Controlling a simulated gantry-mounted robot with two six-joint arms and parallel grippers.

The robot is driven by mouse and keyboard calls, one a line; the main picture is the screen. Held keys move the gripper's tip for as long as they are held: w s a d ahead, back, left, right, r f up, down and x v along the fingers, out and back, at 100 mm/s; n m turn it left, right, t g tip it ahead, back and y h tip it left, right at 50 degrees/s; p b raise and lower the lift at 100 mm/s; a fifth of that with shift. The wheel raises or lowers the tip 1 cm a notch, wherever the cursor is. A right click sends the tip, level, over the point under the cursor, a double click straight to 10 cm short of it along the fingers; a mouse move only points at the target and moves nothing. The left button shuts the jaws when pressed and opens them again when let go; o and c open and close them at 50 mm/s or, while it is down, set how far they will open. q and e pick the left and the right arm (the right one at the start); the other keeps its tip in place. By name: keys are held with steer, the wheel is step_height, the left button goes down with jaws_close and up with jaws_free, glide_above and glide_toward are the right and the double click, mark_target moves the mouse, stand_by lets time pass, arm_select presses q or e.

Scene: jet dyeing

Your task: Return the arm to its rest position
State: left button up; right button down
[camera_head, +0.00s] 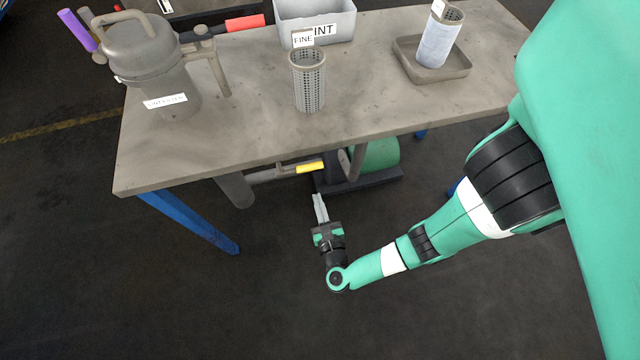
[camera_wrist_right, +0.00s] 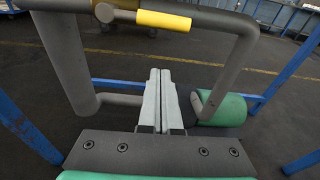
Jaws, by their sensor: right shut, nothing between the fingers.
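My right gripper (camera_head: 320,208) is in front of the table, below its front edge, pointing toward the table. Its fingers are together with nothing between them. In the right wrist view the shut fingers (camera_wrist_right: 157,98) show in the middle, with pipework and a green cylinder beyond them. My right arm comes in from the right side of the head view. My left gripper does not show.
A grey table (camera_head: 240,125) holds a lint filter pot (camera_head: 150,65), a perforated basket (camera_head: 308,85), a grey bin (camera_head: 315,22) and a tray (camera_head: 455,72) with another basket. Under it are a yellow-handled pipe (camera_head: 309,168) and a green cylinder (camera_head: 378,155). Floor in front is clear.

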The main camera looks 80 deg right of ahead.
steer(key=shift+v, duration=0.9)
steer(key=shift+d, duration=0.1)
